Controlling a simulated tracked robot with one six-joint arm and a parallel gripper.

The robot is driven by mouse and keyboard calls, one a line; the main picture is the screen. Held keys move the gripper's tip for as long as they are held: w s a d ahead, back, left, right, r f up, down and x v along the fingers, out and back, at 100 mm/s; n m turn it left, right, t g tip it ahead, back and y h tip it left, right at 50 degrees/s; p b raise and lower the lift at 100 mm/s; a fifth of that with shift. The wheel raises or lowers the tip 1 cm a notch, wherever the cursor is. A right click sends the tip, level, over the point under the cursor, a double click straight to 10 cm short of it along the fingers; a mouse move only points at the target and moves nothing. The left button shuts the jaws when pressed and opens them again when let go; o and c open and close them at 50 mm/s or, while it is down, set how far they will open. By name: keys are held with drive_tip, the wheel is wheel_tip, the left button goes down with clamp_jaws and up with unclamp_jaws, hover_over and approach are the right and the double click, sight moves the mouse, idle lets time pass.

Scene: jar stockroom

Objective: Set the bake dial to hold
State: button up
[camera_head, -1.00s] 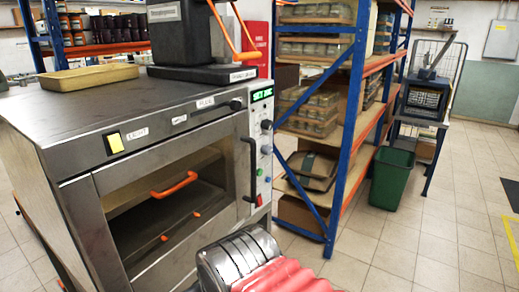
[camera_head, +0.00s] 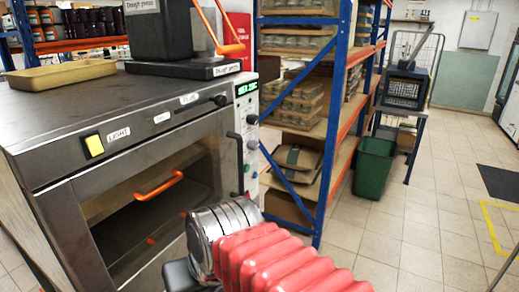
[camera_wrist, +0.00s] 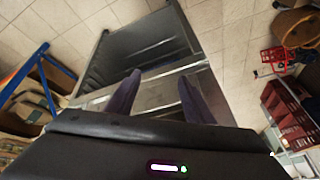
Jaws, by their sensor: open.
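The steel oven (camera_head: 140,98) stands at the left in the head view. Its narrow control panel (camera_head: 250,160), at the right end of the front, carries a green lit display (camera_head: 246,89) and several dials, one of them a dark upper dial (camera_head: 252,119). The labels are too small to tell which is the bake dial or where it points.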

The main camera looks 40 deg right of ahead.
drive_tip(key=w+d+r+m+y, duration=0.1)
drive_tip(key=w+d+m+y, duration=0.2)
drive_tip(key=w+d+m, duration=0.35)
drive_tip(key=w+d+r+m+y, duration=0.1)
drive_tip(key=w+d+m+y, duration=0.15)
drive_tip(key=w+m, duration=0.65)
drive_tip(key=m+t, duration=1.2)
drive_tip(key=m, duration=1.1)
approach(257, 146)
drive_tip(key=a+v, duration=0.1)
drive_tip(key=v, duration=0.5)
drive_tip(key=shift+h, duration=0.45)
drive_tip(key=shift+w, duration=0.1)
drive_tip(key=x, duration=1.3)
drive_tip(key=shift+w+a, duration=0.1)
drive_tip(key=shift+w, duration=0.25)
drive_tip(key=shift+c, duration=0.2)
